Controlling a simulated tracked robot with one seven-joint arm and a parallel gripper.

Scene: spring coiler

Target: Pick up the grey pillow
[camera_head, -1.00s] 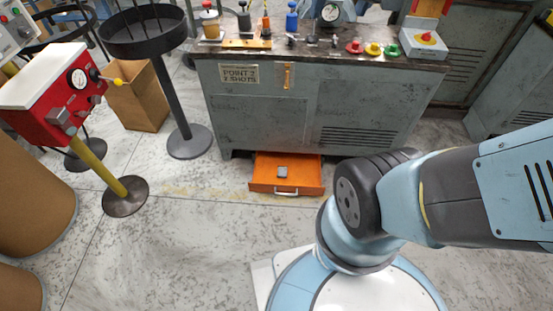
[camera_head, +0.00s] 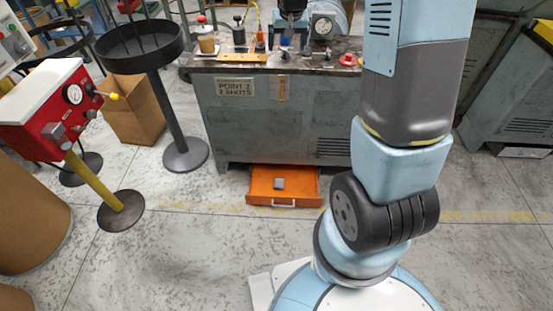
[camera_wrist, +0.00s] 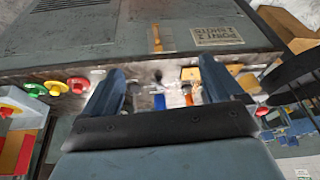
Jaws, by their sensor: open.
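A small grey block (camera_head: 279,183) lies in the open orange drawer (camera_head: 259,188) at the foot of the workbench in the head view. It is the only thing seen in the drawer and may be the grey pillow; it is too small to tell its shape well. My gripper (camera_wrist: 161,66) shows in the wrist view with two blue fingers spread apart and nothing between them. The fingers point towards the workbench top and front, which look upside down there. The drawer and grey block are not seen in the wrist view.
The grey workbench (camera_head: 275,115) carries bottles, a gauge and coloured buttons (camera_wrist: 77,85). A red control box (camera_head: 45,105) on a yellow post, a black round stand (camera_head: 185,155) and a cardboard box (camera_head: 135,110) stand left. The floor before the drawer is clear.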

